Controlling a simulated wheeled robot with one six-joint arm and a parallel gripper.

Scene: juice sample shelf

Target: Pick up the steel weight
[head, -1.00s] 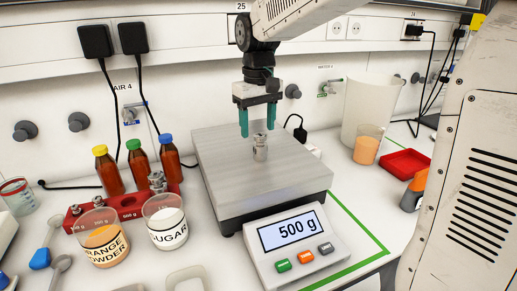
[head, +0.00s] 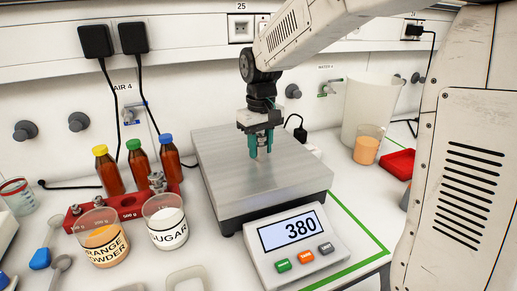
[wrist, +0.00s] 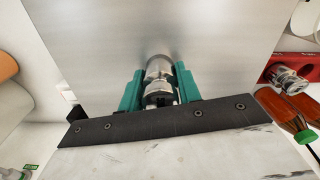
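The steel weight (head: 261,152) stands upright on the steel plate of the scale (head: 225,165), mostly hidden by the teal fingers in the head view. My gripper (head: 261,148) points straight down around it. In the wrist view the weight (wrist: 159,69) sits between the two fingers (wrist: 159,84), which press against its sides; the gripper is shut on it. The scale display (head: 293,231) reads 380. No clear gap shows between the weight and the plate.
A red weight rack (head: 122,207), three capped brown bottles (head: 139,166), an orange powder beaker (head: 103,240) and a sugar beaker (head: 166,224) stand left of the scale. A large white jug (head: 366,112), an orange-filled beaker (head: 366,148) and a red tray (head: 399,163) are at the right.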

